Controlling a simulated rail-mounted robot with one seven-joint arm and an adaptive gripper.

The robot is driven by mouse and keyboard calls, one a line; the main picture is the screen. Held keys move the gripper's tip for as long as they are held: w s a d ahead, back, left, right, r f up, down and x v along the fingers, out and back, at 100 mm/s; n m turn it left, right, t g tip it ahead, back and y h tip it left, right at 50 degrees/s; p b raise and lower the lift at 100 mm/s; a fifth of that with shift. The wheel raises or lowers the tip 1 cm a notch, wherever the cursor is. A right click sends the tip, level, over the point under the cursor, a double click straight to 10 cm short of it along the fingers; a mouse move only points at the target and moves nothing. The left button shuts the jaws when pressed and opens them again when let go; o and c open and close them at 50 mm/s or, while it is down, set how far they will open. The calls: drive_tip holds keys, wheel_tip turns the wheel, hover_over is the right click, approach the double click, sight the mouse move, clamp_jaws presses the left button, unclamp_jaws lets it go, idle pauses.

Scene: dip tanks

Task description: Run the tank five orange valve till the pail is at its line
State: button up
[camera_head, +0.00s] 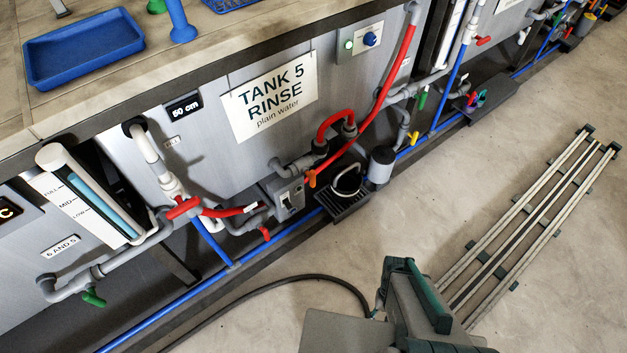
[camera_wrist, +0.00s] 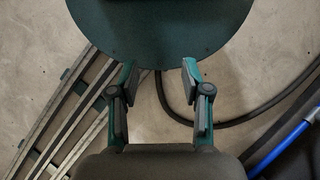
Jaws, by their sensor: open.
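The tank five orange valve (camera_head: 311,179) is a small orange handle on the pipework below the "TANK 5 RINSE" sign (camera_head: 272,98) in the head view. A dark pail-like vessel with a pale rim or handle (camera_head: 347,180) stands just right of it, on a dark grate (camera_head: 343,204) low by the tank. Its fill line and contents cannot be made out. My gripper (camera_wrist: 160,74) is open and empty in the wrist view, above bare floor and well away from the valve. The wrist view shows neither valve nor pail.
Red handles (camera_head: 184,207) and a green handle (camera_head: 92,297) sit on pipes to the left; a yellow handle (camera_head: 414,138) is to the right. A blue pipe (camera_head: 180,300) runs along the tank foot. A black hose (camera_head: 290,279) and rails (camera_head: 520,235) lie on the otherwise clear floor.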

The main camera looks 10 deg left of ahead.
drive_tip(key=w+f+n+t+h+b, duration=0.1)
drive_tip(key=w+f+t+b, duration=0.1)
drive_tip(key=w+f+b, duration=0.6)
drive_tip(key=w+a+n+t+b, duration=0.25)
drive_tip(key=w+t+b, duration=0.85)
drive_tip(key=w, duration=1.5)
drive_tip(key=w+a+r+n+t+y+b, duration=0.1)
drive_tip(key=w+a+r+n+t+y, duration=0.1)
drive_tip(key=w+a+r+t+y, duration=0.5)
drive_tip(key=n+g+y, duration=0.1)
drive_tip(key=n+y, duration=0.3)
drive_tip(key=y, duration=0.4)
approach(315, 177)
drive_tip(key=b+x, duration=0.5)
drive_tip(key=x, duration=0.6)
drive_tip(key=shift+a+r, duration=0.1)
